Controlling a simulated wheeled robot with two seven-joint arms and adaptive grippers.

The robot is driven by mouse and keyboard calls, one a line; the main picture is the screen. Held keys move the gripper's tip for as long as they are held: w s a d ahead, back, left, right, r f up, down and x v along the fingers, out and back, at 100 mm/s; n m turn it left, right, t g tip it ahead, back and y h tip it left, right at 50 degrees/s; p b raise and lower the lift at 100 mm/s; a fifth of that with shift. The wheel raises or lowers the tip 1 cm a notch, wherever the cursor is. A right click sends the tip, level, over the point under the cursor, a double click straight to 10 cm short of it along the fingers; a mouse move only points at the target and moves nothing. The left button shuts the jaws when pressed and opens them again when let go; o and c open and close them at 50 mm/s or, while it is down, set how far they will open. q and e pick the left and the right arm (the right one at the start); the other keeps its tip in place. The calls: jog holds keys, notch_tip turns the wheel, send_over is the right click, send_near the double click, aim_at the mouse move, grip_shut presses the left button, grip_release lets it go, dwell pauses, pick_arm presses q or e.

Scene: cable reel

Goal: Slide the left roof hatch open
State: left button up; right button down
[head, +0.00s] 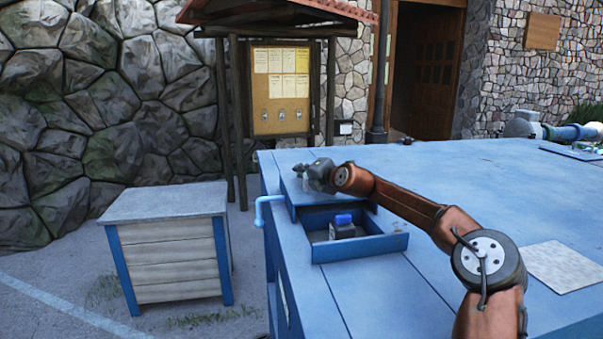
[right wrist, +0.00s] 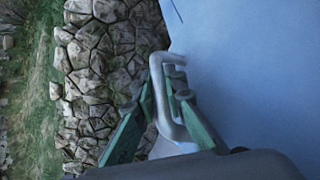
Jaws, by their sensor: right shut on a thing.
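The left roof hatch (head: 292,187) is a blue panel on the top of a large blue box. In front of it, a blue-rimmed opening (head: 378,245) is uncovered, and a dark item with a blue top (head: 343,228) is inside. My right gripper (head: 318,175) is at the hatch, with its arm reaching in from the right. In the right wrist view, its green fingers (right wrist: 157,102) are shut on a grey bent bar handle (right wrist: 160,88). The handle is hidden by the gripper in the head view. My left gripper is not in view.
A light-blue bent crank (head: 268,207) sticks out from the box's left side. A wooden crate (head: 172,260) stands on the ground to the left. A pale square sheet (head: 565,267) lies on the box top at right. The far middle of the top (head: 455,175) is clear.

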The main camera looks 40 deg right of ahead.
jog(key=c, duration=2)
grip_release()
jog(key=shift+o, duration=0.2)
jog(key=shift+s+r, duration=0.1)
jog(key=shift+s, duration=0.05)
jog(key=shift+v, duration=2)
jog(key=r, duration=0.1)
send_over(321, 197)
jog(key=w, duration=0.2)
jog(key=shift+s+d+r, duration=0.15)
jog(key=shift+s+r, duration=0.1)
jog(key=shift+s, duration=0.8)
